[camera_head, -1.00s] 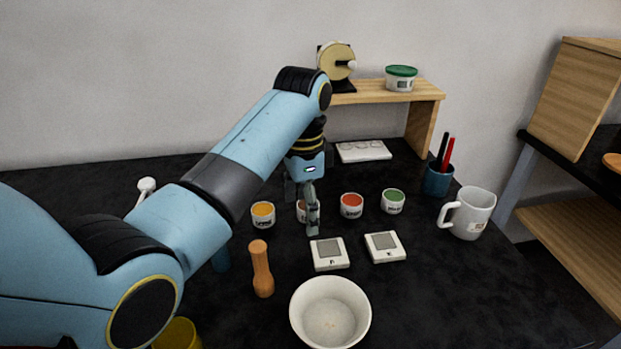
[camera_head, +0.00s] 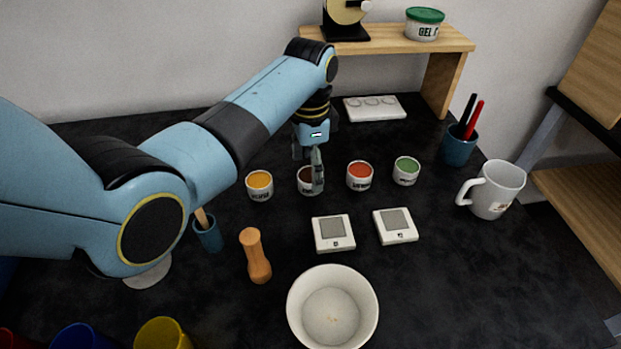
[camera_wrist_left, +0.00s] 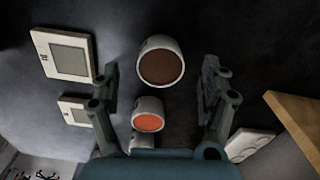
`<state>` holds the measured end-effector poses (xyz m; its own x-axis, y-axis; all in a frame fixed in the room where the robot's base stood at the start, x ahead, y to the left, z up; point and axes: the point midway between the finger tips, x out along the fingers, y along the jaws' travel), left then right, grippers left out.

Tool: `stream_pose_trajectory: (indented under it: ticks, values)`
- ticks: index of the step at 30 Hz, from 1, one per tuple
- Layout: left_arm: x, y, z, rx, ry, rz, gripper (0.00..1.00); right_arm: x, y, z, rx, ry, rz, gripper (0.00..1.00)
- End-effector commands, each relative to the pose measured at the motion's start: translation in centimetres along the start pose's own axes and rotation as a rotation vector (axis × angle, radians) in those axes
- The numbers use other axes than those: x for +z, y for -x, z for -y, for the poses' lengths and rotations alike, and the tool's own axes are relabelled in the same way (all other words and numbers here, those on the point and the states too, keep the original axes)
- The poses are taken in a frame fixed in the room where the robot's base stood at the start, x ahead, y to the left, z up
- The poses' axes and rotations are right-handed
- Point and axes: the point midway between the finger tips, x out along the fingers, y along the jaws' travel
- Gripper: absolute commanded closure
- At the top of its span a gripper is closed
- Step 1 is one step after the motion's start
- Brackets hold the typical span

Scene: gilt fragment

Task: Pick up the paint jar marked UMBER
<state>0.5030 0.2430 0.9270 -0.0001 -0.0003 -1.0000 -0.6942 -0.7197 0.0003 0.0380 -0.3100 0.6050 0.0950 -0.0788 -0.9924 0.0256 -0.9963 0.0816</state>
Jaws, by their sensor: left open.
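A small white jar with brown paint (camera_head: 304,187) stands in the row of paint jars, between the yellow and the red one. My gripper partly covers it in the head view and its label cannot be read. In the left wrist view the brown jar (camera_wrist_left: 161,68) lies between the spread fingers, with dark space on both sides. My left gripper (camera_head: 312,168) is open, pointing down at the brown jar, holding nothing. Also in the row are a yellow jar (camera_head: 259,186), a red-orange jar (camera_head: 360,176) and a green jar (camera_head: 406,171). My right gripper is not in view.
Two white square devices (camera_head: 333,233) (camera_head: 396,226), a white bowl (camera_head: 362,310) and an orange-brown wooden piece (camera_head: 255,256) stand in front. A mug (camera_head: 496,190) and a blue pen cup (camera_head: 458,147) are at right. A wooden shelf (camera_head: 441,80) stands behind.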

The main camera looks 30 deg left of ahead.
Motion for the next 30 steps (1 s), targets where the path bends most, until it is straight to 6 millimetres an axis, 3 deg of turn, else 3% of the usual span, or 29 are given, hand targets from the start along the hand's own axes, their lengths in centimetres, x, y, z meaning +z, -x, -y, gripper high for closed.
stream_pose_trajectory:
  ticks: [6, 15, 30]
  values:
    - [-0.1, -3.2, 0.2, 0.003, 0.0, 0.003, 0.22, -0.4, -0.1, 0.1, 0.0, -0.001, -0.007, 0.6]
    - [-0.1, -3.7, 0.2, 0.001, 0.0, 0.001, 0.22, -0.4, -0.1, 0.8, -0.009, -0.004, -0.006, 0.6]
    - [-0.2, -3.7, 0.2, 0.001, 0.0, 0.0, 0.87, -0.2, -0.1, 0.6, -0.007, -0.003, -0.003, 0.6]
